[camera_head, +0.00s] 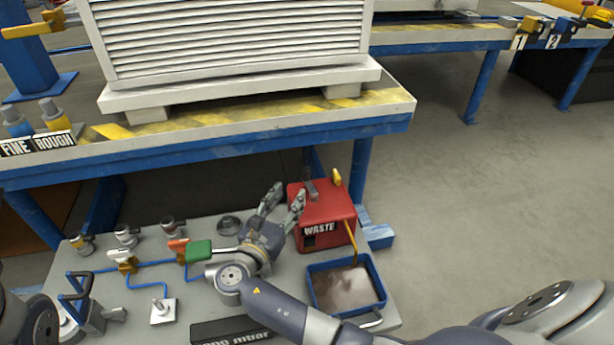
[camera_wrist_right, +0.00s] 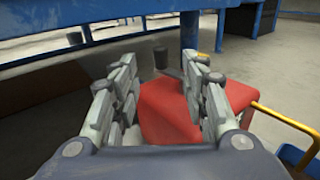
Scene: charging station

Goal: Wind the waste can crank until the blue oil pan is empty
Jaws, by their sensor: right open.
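The red waste can (camera_head: 322,212), labelled WASTE, stands on the grey low platform. It also shows in the right wrist view (camera_wrist_right: 170,110). Its dark crank (camera_head: 310,188) sticks up from the top; in the right wrist view its dark knob (camera_wrist_right: 161,58) shows beyond and between the fingers. The blue oil pan (camera_head: 374,268) sits in front of the can and holds brownish liquid; a yellow pipe (camera_head: 350,241) runs from the can to it. My right gripper (camera_head: 287,194) is open and empty, just left of the can's top. My left gripper is not seen.
The workbench edge (camera_head: 390,112) with a white louvred unit overhangs behind the can. A blue leg (camera_head: 361,171) stands behind the can. The floor at right is clear.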

